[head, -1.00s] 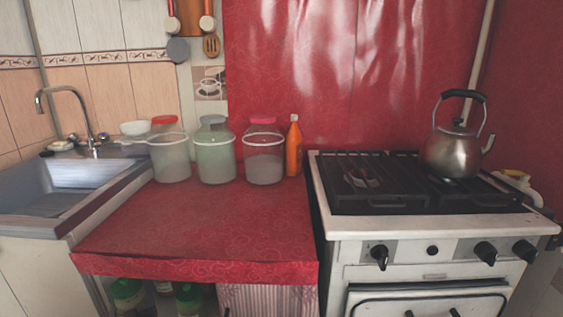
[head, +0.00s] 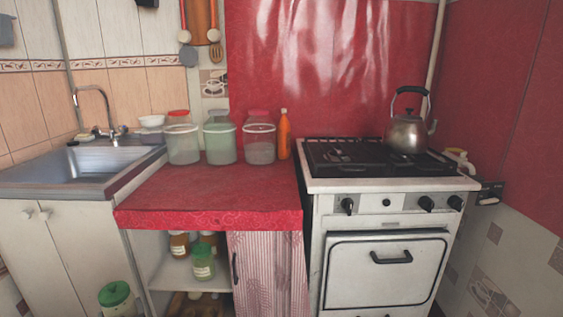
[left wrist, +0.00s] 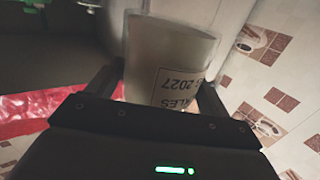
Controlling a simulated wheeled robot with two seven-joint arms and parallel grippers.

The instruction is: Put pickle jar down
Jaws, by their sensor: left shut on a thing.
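My left gripper (left wrist: 160,92) is shut on a jar (left wrist: 165,45) in the left wrist view, with a finger on each side. The jar looks greyish and carries a pale label with upside-down print reading "…LES 2027". A green-lidded jar (head: 116,297) shows at the lower left of the head view, in front of the sink cabinet; I cannot tell whether it is the held one. No gripper fingers are clear in the head view. My right gripper is in neither view.
The red counter (head: 210,188) is bare in front. Several containers and an orange bottle (head: 284,135) line its back. Jars, one green-lidded (head: 203,262), stand on the shelf below, beside a striped curtain (head: 270,275). The sink (head: 75,165) is left, the stove (head: 385,185) with kettle (head: 408,133) right.

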